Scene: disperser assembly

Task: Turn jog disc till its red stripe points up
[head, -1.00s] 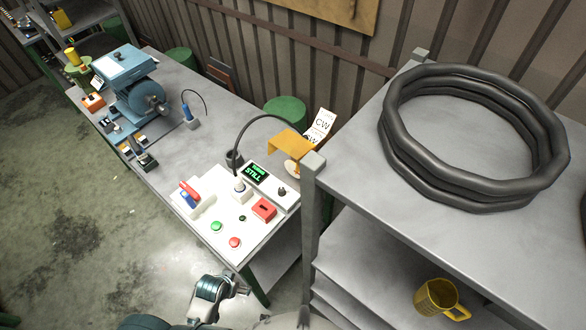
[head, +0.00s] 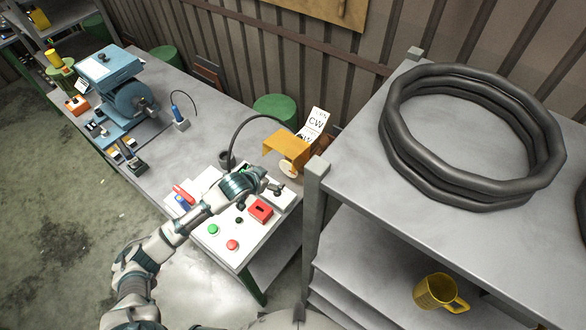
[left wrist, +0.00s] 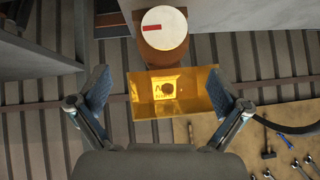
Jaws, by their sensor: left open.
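The jog disc (left wrist: 172,34) is a white round face with a red stripe (left wrist: 151,28). It sits on a brown body near the top of the left wrist view. The stripe lies left of the disc's middle and runs level, towards the left edge. In the head view the disc (head: 288,168) shows pale under the orange hood, its stripe not visible. My left gripper (left wrist: 158,92) is open and empty, its fingers apart, with the disc ahead and clear of them. In the head view the left gripper (head: 272,187) is over the control panel, just short of the disc. My right gripper is not in view.
The orange hood (head: 287,146) stands beside the disc, with a white CW card (head: 316,123) behind it. The panel (head: 220,245) carries buttons and a red block (head: 260,211). A black cable arches behind. A grey shelf (head: 360,190) stands close on the right.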

